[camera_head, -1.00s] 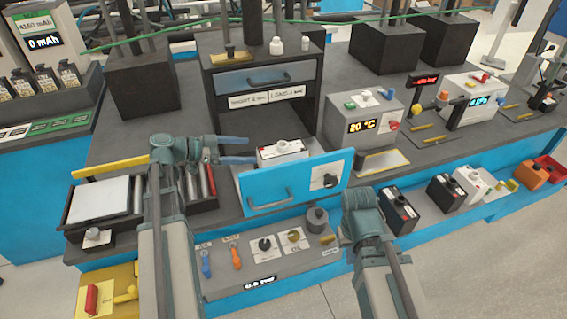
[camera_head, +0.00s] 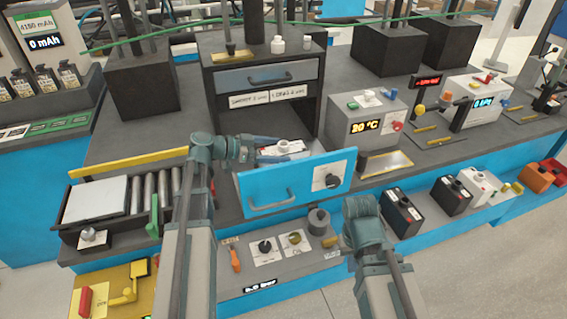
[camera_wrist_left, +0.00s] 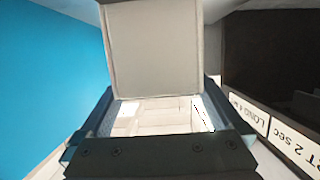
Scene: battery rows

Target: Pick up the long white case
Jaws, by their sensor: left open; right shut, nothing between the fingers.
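The white case (camera_head: 291,147) lies in the open blue-fronted drawer (camera_head: 298,186) at the middle of the bench. My left gripper (camera_head: 278,151) is open at the case, with its fingers at the case's left part. In the left wrist view, a pale block that looks like the case (camera_wrist_left: 152,50) rises between and beyond the open fingers of the left gripper (camera_wrist_left: 160,115); I cannot tell whether they touch it. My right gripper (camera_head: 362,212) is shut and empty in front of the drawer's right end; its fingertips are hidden.
A dark cabinet (camera_head: 262,79) stands behind the drawer. A grey temperature box (camera_head: 366,121) is to its right. A roller tray (camera_head: 96,199) lies at left. A control panel (camera_head: 285,262) sits below the drawer. Black batteries (camera_head: 401,213) stand at right.

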